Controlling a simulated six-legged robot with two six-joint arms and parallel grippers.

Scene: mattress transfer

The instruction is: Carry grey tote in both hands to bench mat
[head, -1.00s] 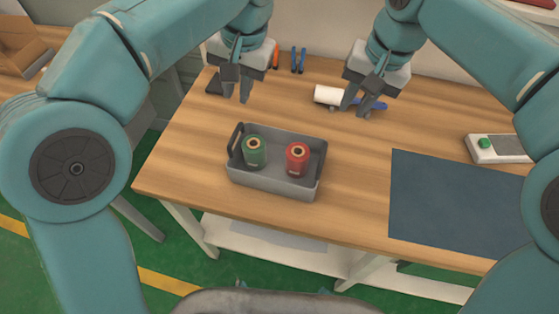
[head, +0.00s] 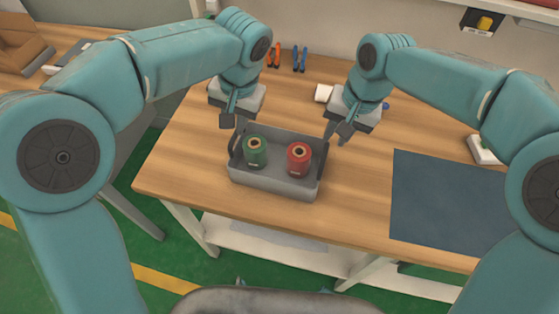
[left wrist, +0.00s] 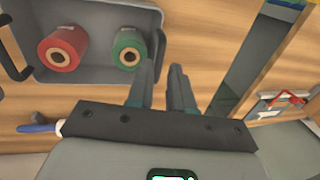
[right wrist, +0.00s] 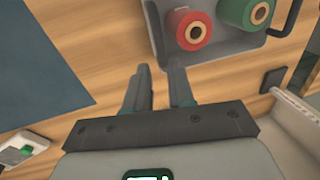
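The grey tote (head: 272,184) stands on the wooden bench with a green spool (head: 255,152) and a red spool (head: 299,159) inside. The dark blue bench mat (head: 445,205) lies flat to its right, apart from it. My left gripper (head: 234,121) is open at the tote's left end, close to the dark handle there. My right gripper (head: 338,133) is open just off the tote's right end. In the left wrist view the open fingers (left wrist: 164,72) are beside the tote's end wall. In the right wrist view the open fingers (right wrist: 160,74) are empty; the near handle cannot be seen.
A white roll (head: 323,93) lies behind my right gripper. Orange-handled (head: 273,55) and blue-handled (head: 299,58) tools are at the bench's back. A white device with a green button (head: 484,149) sits beyond the mat. The bench between tote and mat is clear.

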